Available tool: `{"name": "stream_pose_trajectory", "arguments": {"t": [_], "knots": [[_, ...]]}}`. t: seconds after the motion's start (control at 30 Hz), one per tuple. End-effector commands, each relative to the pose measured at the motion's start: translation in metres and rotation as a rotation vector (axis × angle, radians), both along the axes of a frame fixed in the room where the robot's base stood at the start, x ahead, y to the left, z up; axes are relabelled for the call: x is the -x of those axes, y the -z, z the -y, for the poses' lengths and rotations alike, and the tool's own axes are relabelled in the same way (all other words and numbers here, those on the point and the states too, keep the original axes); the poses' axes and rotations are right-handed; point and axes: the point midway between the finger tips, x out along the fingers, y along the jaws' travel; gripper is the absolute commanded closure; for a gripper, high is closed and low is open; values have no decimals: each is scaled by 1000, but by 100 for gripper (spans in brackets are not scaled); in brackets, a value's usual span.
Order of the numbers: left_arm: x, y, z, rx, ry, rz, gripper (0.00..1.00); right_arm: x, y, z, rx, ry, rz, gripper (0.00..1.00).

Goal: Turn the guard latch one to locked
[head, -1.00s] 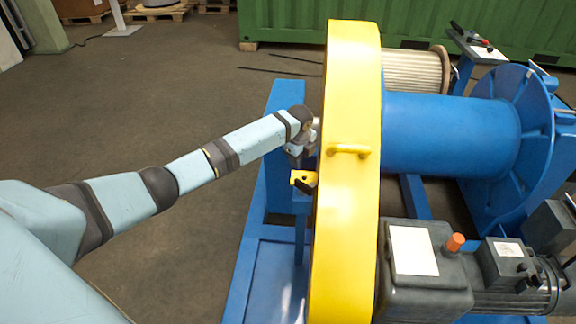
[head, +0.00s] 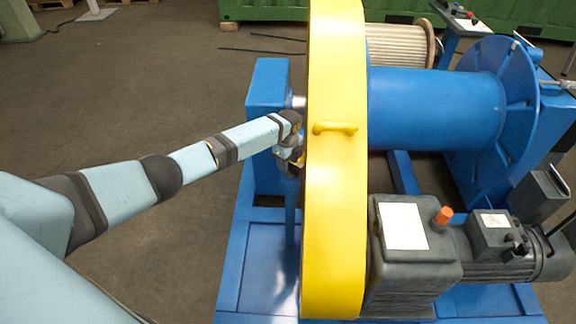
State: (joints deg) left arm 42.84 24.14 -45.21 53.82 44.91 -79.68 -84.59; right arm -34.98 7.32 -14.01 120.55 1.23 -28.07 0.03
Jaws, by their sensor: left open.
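The yellow chain guard (head: 335,215) stands upright at the middle of the head view, with a small yellow handle (head: 335,128) on its rim. My left gripper (head: 291,160) is close against the guard's left side, at the place of the guard latch. The gripper is open, but its fingertips are small and dark in the picture. The latch is mostly hidden behind the gripper and wrist, so I cannot tell its position or whether the fingers touch it. My right gripper is not in view.
A blue frame post (head: 266,85) stands just left of the guard, beside my wrist. Right of the guard are the blue drum (head: 435,110) and the grey motor unit (head: 415,255). The floor (head: 150,90) at the left is clear.

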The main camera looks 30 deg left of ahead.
Motion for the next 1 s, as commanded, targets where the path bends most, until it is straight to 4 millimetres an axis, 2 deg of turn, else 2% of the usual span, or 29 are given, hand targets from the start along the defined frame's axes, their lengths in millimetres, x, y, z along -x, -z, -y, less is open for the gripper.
{"name": "stream_pose_trajectory", "arguments": {"t": [0.13, 0.43, 0.47, 0.63, 1.0], "knots": [[0, 11, -1, -1, 0, 0, 55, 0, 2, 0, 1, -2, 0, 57], [0, 13, 0, -1, 0, 1, 55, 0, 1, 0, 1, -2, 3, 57], [0, 12, 0, -1, 0, 1, 60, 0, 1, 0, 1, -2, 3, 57], [0, 12, 0, -1, 0, 0, 99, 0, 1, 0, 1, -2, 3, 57], [1, 11, 0, 1, -41, 0, 100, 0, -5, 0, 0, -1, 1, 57]]}}
